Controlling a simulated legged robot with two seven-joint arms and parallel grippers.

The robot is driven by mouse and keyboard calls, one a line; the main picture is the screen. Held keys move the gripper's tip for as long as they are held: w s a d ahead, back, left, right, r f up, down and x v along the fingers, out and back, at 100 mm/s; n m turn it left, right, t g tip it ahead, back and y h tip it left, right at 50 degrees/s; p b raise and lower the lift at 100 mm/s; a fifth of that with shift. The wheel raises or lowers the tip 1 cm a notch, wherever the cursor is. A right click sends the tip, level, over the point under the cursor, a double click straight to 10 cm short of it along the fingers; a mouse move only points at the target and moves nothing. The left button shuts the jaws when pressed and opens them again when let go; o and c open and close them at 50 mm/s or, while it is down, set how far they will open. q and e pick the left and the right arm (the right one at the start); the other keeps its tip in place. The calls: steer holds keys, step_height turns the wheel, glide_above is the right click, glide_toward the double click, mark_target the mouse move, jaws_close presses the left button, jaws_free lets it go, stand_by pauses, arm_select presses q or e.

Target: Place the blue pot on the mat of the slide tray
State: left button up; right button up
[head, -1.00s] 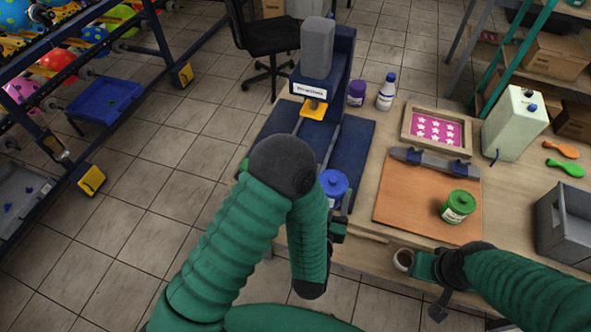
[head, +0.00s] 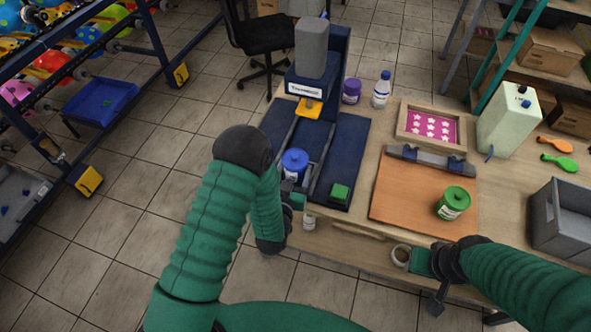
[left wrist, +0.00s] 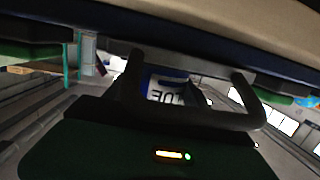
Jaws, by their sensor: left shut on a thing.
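The blue pot (head: 294,163) is upright over the left part of the dark blue printer base, beside the slide rails (head: 318,160). My left gripper (head: 291,187) is shut on the pot from the near side. In the left wrist view, the pot's white label (left wrist: 168,91) shows between the dark fingers (left wrist: 188,88). Whether the pot's underside touches anything is hidden. The slide tray's mat cannot be made out for certain.
The printer's grey head (head: 311,48) and yellow part (head: 308,108) rise behind the pot. A green pot (head: 453,203) stands on the brown board (head: 405,205). A tape roll (head: 401,255) lies near my right gripper. A purple pot (head: 351,91) and bottle (head: 382,89) stand behind.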

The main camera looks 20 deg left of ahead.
arm_select(q)
steer(key=shift+a+f, duration=0.15)
steer(key=shift+a, duration=0.25)
steer(key=o, duration=1.3)
steer(key=shift+s+a, duration=0.1)
steer(key=shift+a, duration=0.15)
steer(key=shift+o, duration=1.3)
steer(key=shift+a, duration=0.1)
steer(key=shift+o, duration=0.3)
steer(key=shift+d, duration=0.6)
steer(key=shift+d+r, duration=0.15)
steer(key=shift+r, duration=0.1)
steer(key=shift+s, duration=0.3)
steer(key=s+r, duration=0.1)
steer(key=s, duration=1)
steer(key=shift+d+r, duration=0.2)
steer(key=shift+r, duration=0.15)
arm_select(e)
steer(key=shift+s+a+r, duration=0.1)
steer(key=shift+a+r, duration=0.2)
